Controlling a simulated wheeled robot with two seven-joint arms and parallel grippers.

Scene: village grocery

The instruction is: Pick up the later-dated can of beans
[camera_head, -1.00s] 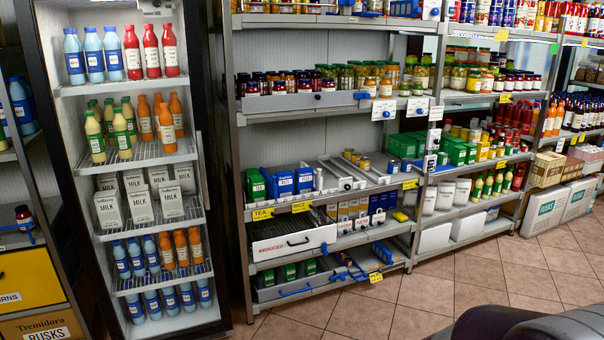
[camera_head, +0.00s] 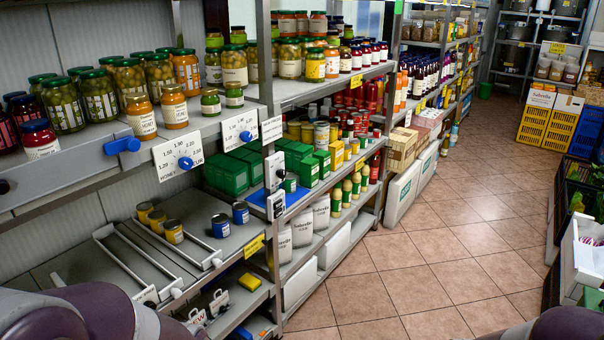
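Several small cans stand on a grey shelf (camera_head: 200,258) at the lower left. A few yellow-banded cans (camera_head: 173,232) stand towards the left between metal rail dividers. Two blue cans (camera_head: 220,226) stand to their right, near the shelf's front. Their labels and any dates are too small to read, so I cannot tell which are beans. Neither gripper is in view; only rounded dark parts of my own arms show along the bottom edge.
Glass jars (camera_head: 63,104) crowd the shelf above, which has blue knobs (camera_head: 122,145) on its front. Green boxes (camera_head: 227,174) stand right of the cans. The tiled aisle floor (camera_head: 420,265) is clear. Yellow crates (camera_head: 536,125) stand at the far right.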

